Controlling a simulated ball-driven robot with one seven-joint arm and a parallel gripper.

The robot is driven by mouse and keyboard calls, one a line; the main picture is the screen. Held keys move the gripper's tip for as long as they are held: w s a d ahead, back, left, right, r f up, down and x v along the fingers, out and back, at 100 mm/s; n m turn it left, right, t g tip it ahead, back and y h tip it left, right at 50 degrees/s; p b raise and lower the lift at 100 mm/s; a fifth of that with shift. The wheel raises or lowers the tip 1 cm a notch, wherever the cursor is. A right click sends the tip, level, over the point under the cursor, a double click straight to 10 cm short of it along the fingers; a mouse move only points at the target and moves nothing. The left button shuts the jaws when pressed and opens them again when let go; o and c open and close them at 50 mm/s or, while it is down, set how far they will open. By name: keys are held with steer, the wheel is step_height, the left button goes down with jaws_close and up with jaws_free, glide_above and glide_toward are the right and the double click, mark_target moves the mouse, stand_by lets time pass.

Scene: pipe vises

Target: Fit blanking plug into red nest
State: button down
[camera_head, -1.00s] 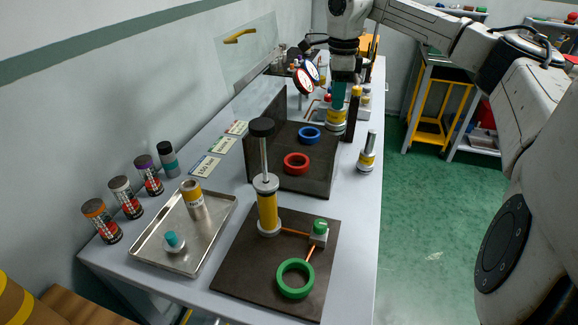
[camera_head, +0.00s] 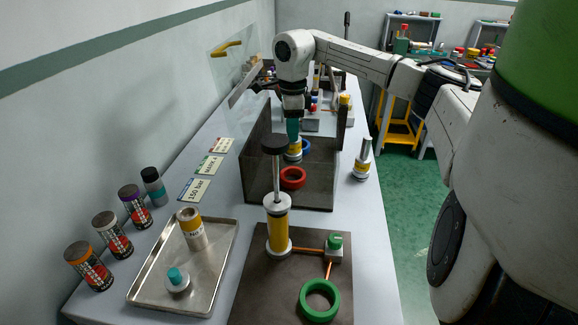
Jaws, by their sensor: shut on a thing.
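The red nest (camera_head: 292,178) is a red ring on the dark floor of an open-topped dark box (camera_head: 318,190) in the middle of the bench. My gripper (camera_head: 293,119) points down over the box, shut on an upright plug (camera_head: 294,153) with a teal upper part and a yellow band on a pale base. This looks like the blanking plug. In the picture it is just above the red nest and overlaps the left side of the blue ring (camera_head: 306,146). Its height above the floor is hard to tell. The fingertips are small and partly unclear.
A similar grey-topped plug (camera_head: 363,160) stands right of the box. In front, a yellow pump-like cylinder (camera_head: 278,232) with a tall black knob and a green ring (camera_head: 320,300) sit on a dark plate. A metal tray (camera_head: 146,270) and several labelled cans are at left.

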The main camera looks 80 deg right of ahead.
mark_target(292, 153)
steer(key=shift+f+p, duration=0.45)
steer(key=shift+f, duration=3.35)
steer(key=shift+f, duration=0.2)
steer(key=c, duration=0.9)
jaws_free()
steer(key=shift+r, duration=0.1)
step_height(292, 153, up, 12)
steer(key=shift+r+b, duration=0.1)
steer(key=shift+b, duration=0.75)
